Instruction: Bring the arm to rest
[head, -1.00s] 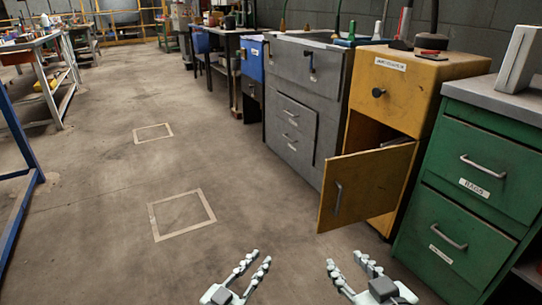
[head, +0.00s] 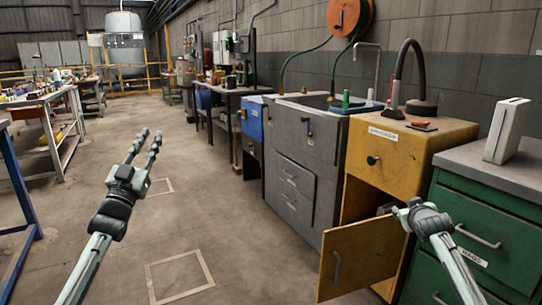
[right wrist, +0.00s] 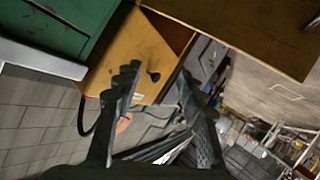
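My left gripper (head: 149,138) is raised over the floor at the left of the head view. Its two fingers show a gap with nothing between them. My right gripper (head: 398,211) is at the right, in front of the yellow cabinet (head: 440,142) and above its open door (head: 358,258) in the picture. Its fingers are foreshortened in the head view. In the right wrist view my right gripper (right wrist: 158,80) has its fingers wide apart and is empty. I cannot tell how close it is to the cabinet.
A green drawer cabinet (head: 490,210) stands at the right, with a pale upright block (head: 506,130) on its top. A grey sink cabinet (head: 300,150) stands left of the yellow one. A table (head: 45,100) is at the far left. The floor between is clear.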

